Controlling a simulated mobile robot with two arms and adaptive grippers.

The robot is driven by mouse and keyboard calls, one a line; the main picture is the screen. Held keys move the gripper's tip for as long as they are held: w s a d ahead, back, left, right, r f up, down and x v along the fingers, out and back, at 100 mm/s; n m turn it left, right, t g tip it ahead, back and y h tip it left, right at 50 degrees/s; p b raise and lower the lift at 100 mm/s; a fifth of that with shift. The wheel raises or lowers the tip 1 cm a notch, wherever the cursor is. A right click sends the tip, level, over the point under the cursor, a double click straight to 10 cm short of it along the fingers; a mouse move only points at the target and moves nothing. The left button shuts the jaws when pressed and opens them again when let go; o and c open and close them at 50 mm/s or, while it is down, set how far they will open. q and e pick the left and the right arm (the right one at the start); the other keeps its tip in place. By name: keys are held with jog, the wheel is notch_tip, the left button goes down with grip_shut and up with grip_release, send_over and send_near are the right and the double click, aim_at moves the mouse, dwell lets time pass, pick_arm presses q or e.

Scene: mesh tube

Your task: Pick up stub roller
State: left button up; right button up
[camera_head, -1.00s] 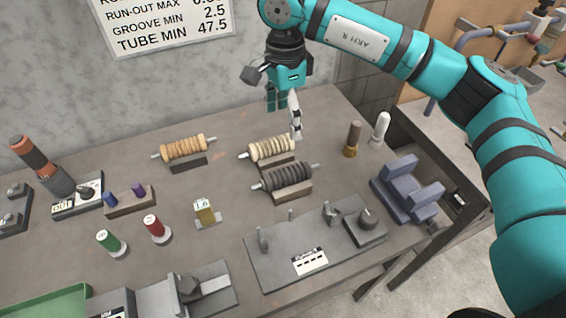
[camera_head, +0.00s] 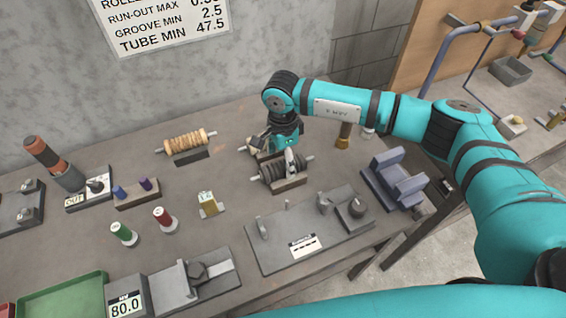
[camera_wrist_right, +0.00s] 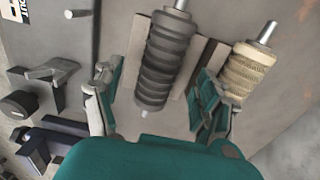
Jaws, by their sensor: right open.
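Three ribbed rollers lie on wooden blocks at the back of the bench; none is labelled as the stub roller. The dark grey roller (camera_head: 273,173) is nearest my right gripper (camera_head: 289,160), which is above it and partly covers it. In the right wrist view, the open fingers of my right gripper (camera_wrist_right: 155,85) are on either side of the dark grey roller (camera_wrist_right: 167,60), and contact cannot be told. The cream roller (camera_wrist_right: 249,68) is outside the right finger and is mostly hidden in the head view. The tan roller (camera_head: 186,141) lies farther left. My left gripper is not in view.
A grey fixture plate (camera_head: 290,250) with metal posts is in front of the dark roller. A blue-grey cradle (camera_head: 393,182) and a brown-handled tool (camera_head: 344,134) are to the right. Coloured plugs, a gauge (camera_head: 127,303) and a green tray (camera_head: 62,300) are at the left.

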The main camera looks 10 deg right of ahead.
jog(key=shift+f, duration=1.15)
jog(key=shift+r, duration=0.1)
grip_shut()
